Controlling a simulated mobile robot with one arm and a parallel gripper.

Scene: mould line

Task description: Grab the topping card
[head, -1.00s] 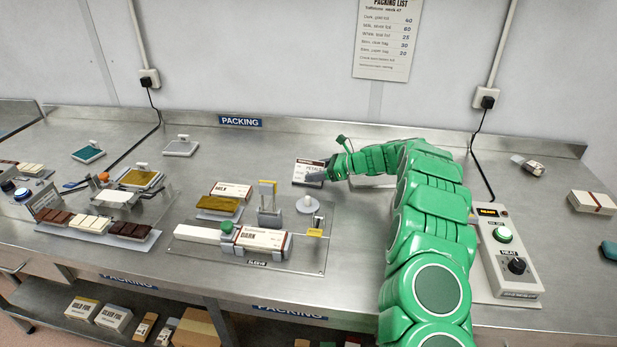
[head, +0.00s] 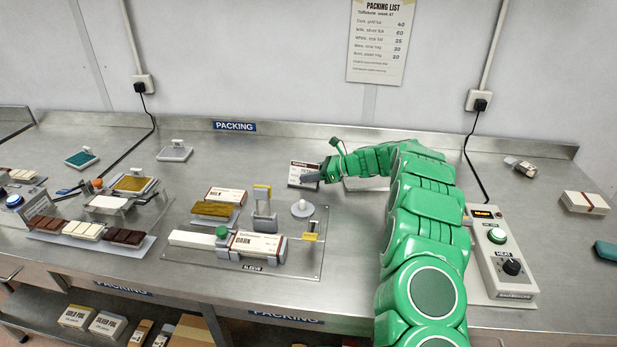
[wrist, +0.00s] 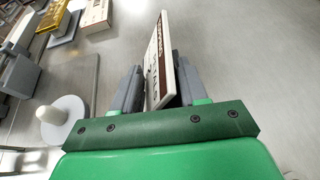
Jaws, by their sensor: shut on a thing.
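The topping card (head: 303,173) is a small white card with a dark header band and printed text. In the head view it stands upright above the back middle of the steel bench. My gripper (head: 316,177) comes from the right and is shut on the card's right side. In the wrist view the card (wrist: 158,62) stands edge-on between the two grey fingers of my gripper (wrist: 155,88). Its lower edge is partly hidden, and I cannot tell whether it touches the bench.
The sleeve fixture plate (head: 310,272) with a DARK box (head: 256,245) and a white knob (head: 302,208) lies in front of the card. A heat control box (head: 505,262) stands right of my arm. Chocolate bars (head: 82,229) lie at left. Bench behind the fixture is mostly clear.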

